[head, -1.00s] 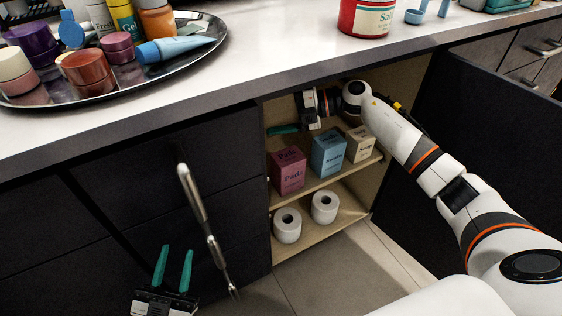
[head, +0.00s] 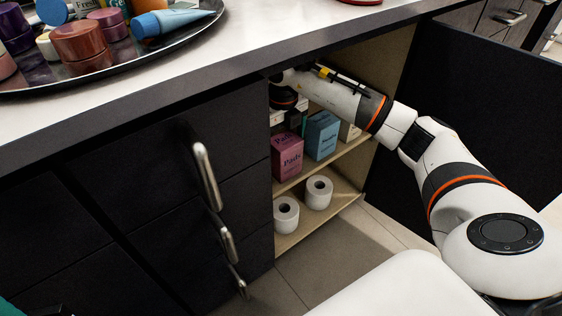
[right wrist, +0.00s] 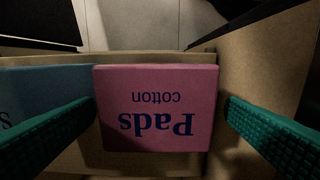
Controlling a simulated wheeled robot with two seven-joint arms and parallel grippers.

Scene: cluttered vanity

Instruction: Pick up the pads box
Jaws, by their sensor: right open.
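The pads box (head: 287,157) is pink with blue lettering. It stands upright on the upper shelf of the open cabinet, at the left end of a row. In the right wrist view the pads box (right wrist: 157,90) is seen from above, with its lettering upside down. My right gripper (right wrist: 160,108) is open, with one teal finger on each side of the box and gaps showing. Only a teal sliver of my left gripper (head: 10,308) shows at the bottom left corner.
A blue box (head: 322,135) stands just right of the pads box; it also shows in the wrist view (right wrist: 45,95). A cream box (head: 349,130) stands beyond it. Toilet rolls (head: 318,191) sit on the lower shelf. The cabinet side wall (right wrist: 250,75) is close beside the gripper.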

